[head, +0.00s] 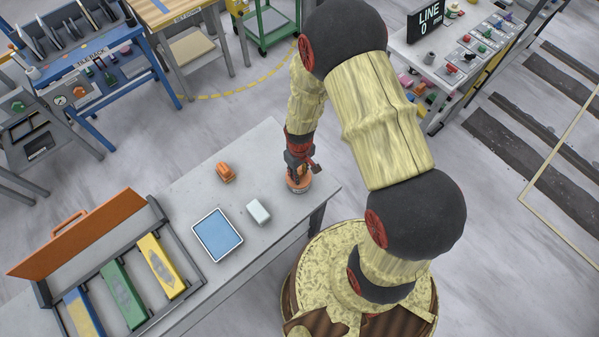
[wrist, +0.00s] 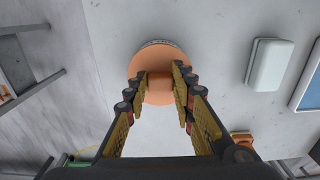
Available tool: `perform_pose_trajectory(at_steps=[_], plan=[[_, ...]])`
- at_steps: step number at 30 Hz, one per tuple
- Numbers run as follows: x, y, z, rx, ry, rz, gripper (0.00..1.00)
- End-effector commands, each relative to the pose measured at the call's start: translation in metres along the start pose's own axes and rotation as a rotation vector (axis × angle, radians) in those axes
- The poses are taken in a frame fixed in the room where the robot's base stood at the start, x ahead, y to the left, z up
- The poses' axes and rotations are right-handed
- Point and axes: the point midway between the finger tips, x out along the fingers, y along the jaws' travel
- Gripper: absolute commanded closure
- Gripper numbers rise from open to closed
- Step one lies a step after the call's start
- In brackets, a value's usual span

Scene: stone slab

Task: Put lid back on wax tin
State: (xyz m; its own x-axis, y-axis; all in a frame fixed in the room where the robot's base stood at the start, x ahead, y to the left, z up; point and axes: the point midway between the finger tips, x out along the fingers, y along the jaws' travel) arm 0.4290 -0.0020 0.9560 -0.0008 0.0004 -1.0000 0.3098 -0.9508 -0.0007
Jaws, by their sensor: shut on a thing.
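The orange round lid (wrist: 147,57) has a raised block-like grip on top, and my gripper (wrist: 160,78) is shut on that grip. A thin grey, marked edge of the wax tin (wrist: 162,42) shows past the lid's far side in the wrist view. In the head view my gripper (head: 298,174) points down at the tin (head: 300,187) near the right end of the grey slab table. The lid is over the tin and hides most of it. I cannot tell whether the lid is seated or slightly above.
On the slab (head: 190,192) lie an orange object (head: 225,173), a pale block (head: 258,211) and a blue-topped tray (head: 217,235). A rack with an orange panel (head: 85,235) and coloured bars is at the left. The slab's right edge is close to the tin.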

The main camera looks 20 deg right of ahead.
Motion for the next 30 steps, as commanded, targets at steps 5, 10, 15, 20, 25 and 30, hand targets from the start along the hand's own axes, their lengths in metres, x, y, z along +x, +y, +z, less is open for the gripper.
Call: perform_pose_trajectory(at_steps=[5, 10, 15, 20, 25, 30], plan=[[-0.0002, 0.0001, -0.0002, 0.0, 0.0, 0.0, 0.92], [-0.0002, 0.0, -0.0001, 0.0, 0.0, 0.0, 0.68], [-0.0001, 0.0, -0.0001, 0.0, 0.0, 0.0, 0.58], [-0.0001, 0.0, -0.0001, 0.0, 0.0, 0.0, 0.54], [0.0, 0.0, 0.0, 0.0, 0.0, 0.0, 0.51], [-0.0001, 0.0, 0.0, 0.0, 0.0, 0.0, 0.42]])
